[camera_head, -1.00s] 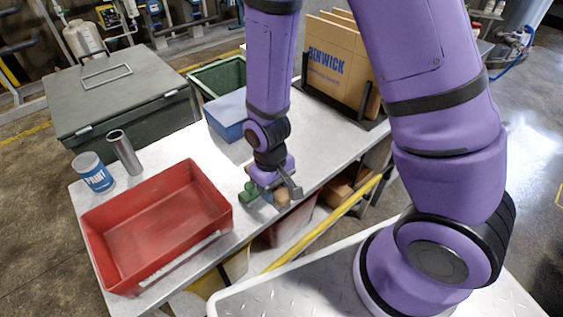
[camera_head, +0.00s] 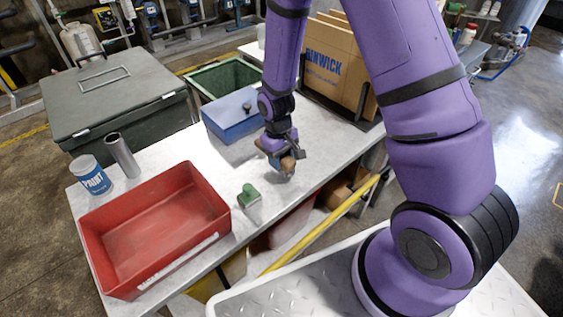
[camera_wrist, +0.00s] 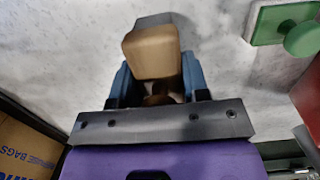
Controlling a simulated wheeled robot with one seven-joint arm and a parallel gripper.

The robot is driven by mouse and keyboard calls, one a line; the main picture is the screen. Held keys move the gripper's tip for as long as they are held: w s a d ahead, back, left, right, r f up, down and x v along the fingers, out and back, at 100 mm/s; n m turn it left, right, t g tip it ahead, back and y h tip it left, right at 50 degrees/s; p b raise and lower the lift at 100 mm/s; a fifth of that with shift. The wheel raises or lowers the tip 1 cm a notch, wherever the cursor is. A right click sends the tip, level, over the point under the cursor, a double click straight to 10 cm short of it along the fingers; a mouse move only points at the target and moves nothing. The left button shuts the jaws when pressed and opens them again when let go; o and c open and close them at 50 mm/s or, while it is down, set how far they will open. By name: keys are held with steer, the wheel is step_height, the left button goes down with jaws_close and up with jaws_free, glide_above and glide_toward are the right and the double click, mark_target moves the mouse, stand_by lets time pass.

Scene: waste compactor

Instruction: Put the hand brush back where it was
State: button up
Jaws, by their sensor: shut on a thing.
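My gripper (camera_head: 284,160) is over the metal table, right of the blue box. It is shut on a tan block-like thing (camera_head: 289,164) with a grey part, held at or just above the tabletop. In the wrist view the tan block (camera_wrist: 152,52) sits between the blue fingers, with a brown part behind it and a grey piece beyond. I cannot tell for sure whether this is the hand brush. A green thing (camera_head: 249,194) with a knob and a pale-edged base lies on the table, right of the red tray. It also shows in the wrist view (camera_wrist: 285,24), apart from my gripper.
The red tray (camera_head: 215,226) is at the table's front left. A paint can (camera_head: 91,176) and a metal tube (camera_head: 122,156) stand behind it. A blue box (camera_head: 228,121) and cardboard sheets in a rack (camera_head: 338,70) are at the back. The tabletop around my gripper is mostly clear.

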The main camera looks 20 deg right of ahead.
steer(key=shift+f, duration=0.95)
steer(key=shift+f, duration=0.1)
steer(key=o, duration=1.2)
steer(key=r, duration=0.8)
steer(key=w+r, duration=0.1)
steer(key=r, duration=0.3)
steer(key=shift+w+a+r, duration=0.1)
steer(key=shift+a+r, duration=0.1)
steer(key=shift+r, duration=0.15)
steer(key=s+d+r+m+t, duration=0.15)
steer(key=s+r, duration=0.25)
steer(key=r, duration=0.5)
steer(key=s+d+r+t, duration=0.2)
steer(key=s+d+r, duration=0.1)
steer(key=r, duration=0.7)
steer(key=s+d+r+m+t, duration=0.1)
steer(key=s+r, duration=0.4)
steer(key=s, duration=0.2)
steer(key=s+d+r+m+t, duration=0.1)
steer(key=s+r+t, duration=0.1)
steer(key=s+r, duration=0.3)
steer(key=s, duration=0.3)
steer(key=shift+s+d, duration=0.25)
steer(key=shift+d, duration=0.15)
